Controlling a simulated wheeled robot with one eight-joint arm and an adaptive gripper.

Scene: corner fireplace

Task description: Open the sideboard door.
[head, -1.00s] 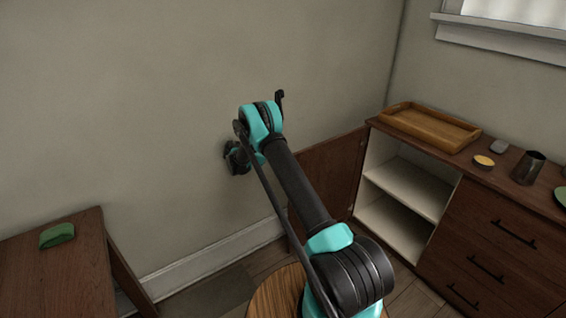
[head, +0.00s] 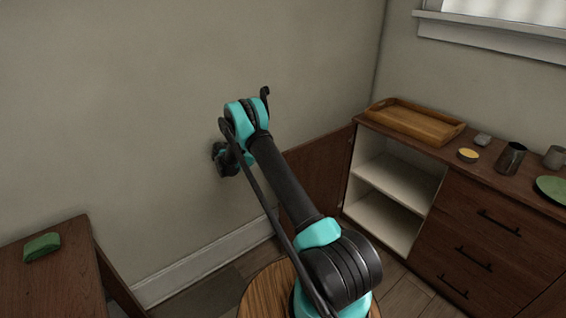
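The sideboard (head: 470,215) stands at the right against the walls. Its dark brown door (head: 322,172) at the left end is swung wide open to the left, partly hidden behind my arm. The open compartment (head: 398,185) shows pale walls and one shelf, and looks empty. My arm reaches up and to the left, in front of the door. The dark end of my arm (head: 224,159) shows left of the door, near the wall in the picture. Its fingers cannot be made out, nor whether they touch the door.
On the sideboard are a wooden tray (head: 415,123), a small yellow-topped dish (head: 468,155), a dark mug (head: 511,157), a grey cup (head: 554,157) and a green plate (head: 553,188). A brown table (head: 50,285) with a green object (head: 42,246) stands at left. A round wooden top (head: 262,290) is below my arm.

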